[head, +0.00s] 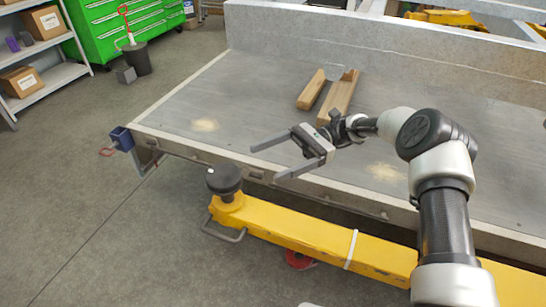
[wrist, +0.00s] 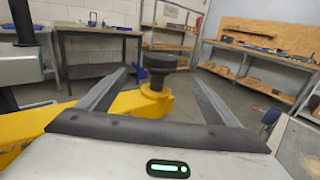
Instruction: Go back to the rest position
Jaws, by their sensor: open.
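My gripper (head: 262,160) is open and empty. In the head view it is at the front edge of the trailer bed (head: 185,140), with its two fingers pointing left and spread wide apart. In the wrist view the fingers of my gripper (wrist: 160,85) frame a dark round pad on a yellow beam, with nothing held between them. My arm reaches in from the right of the head view.
Two wooden blocks (head: 340,97) lie on the bed, with a clear or grey piece by them. A yellow beam (head: 290,228) with a black pad (head: 224,179) runs below the front edge. A blue clamp-like part (head: 121,138) sits at the bed's left corner. Workbenches (wrist: 95,45) stand farther off.

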